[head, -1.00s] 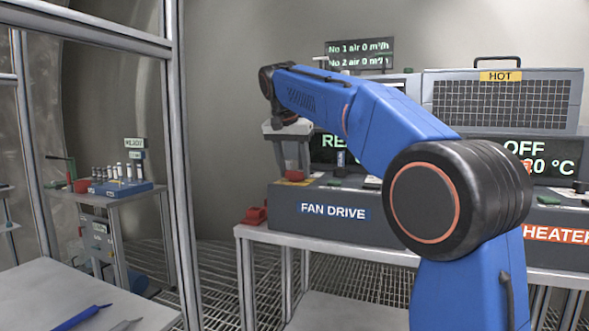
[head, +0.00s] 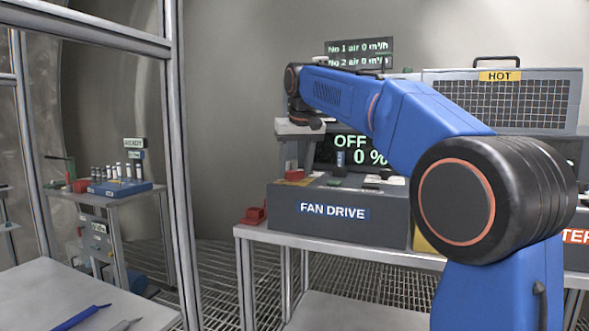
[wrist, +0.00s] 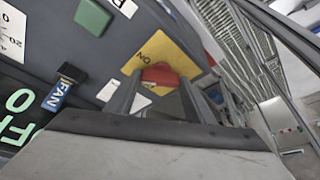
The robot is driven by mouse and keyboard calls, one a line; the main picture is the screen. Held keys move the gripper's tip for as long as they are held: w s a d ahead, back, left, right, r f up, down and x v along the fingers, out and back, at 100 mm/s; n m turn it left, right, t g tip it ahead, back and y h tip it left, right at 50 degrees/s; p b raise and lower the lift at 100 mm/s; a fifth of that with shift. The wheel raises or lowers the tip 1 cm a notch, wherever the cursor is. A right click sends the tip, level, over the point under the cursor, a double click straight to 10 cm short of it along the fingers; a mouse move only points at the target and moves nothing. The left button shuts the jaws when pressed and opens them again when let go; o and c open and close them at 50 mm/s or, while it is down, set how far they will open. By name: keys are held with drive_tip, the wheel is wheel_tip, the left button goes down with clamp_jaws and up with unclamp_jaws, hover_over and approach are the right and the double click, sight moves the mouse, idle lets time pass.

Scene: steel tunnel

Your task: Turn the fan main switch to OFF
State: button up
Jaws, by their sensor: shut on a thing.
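The fan main switch is a red handle (wrist: 163,75) on a yellow plate (wrist: 148,50) with an ON label, seen in the wrist view. In the head view the red handle (head: 295,175) shows at the left of the grey FAN DRIVE box (head: 285,212). My gripper (wrist: 160,88) is shut on the red handle, with a finger at each side of it. In the head view my gripper (head: 290,158) reaches down to it. The fan display (head: 350,148) reads OFF and 0 %. The plate's OFF mark is not readable.
A blue FAN key tag (wrist: 60,90) and a green button (wrist: 93,17) are on the same panel. A red object (head: 254,215) lies on the bench's left corner. The HOT heater cage (head: 500,100) stands at right. A metal frame post (head: 180,170) rises at left.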

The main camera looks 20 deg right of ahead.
drive_tip(key=n, duration=0.2)
drive_tip(key=n+y, duration=0.2)
drive_tip(key=n, duration=0.1)
drive_tip(key=shift+w+d+n+g, duration=0.1)
drive_tip(key=shift+d+n+g, duration=0.15)
drive_tip(key=shift+n+g, duration=0.05)
drive_tip(key=n, duration=0.2)
drive_tip(key=n+g+y, duration=0.1)
drive_tip(key=n, duration=0.1)
drive_tip(key=shift+n+y, duration=0.3)
drive_tip(key=shift+n, duration=0.4)
drive_tip(key=o, duration=1.1)
drive_tip(key=shift+c, duration=0.2)
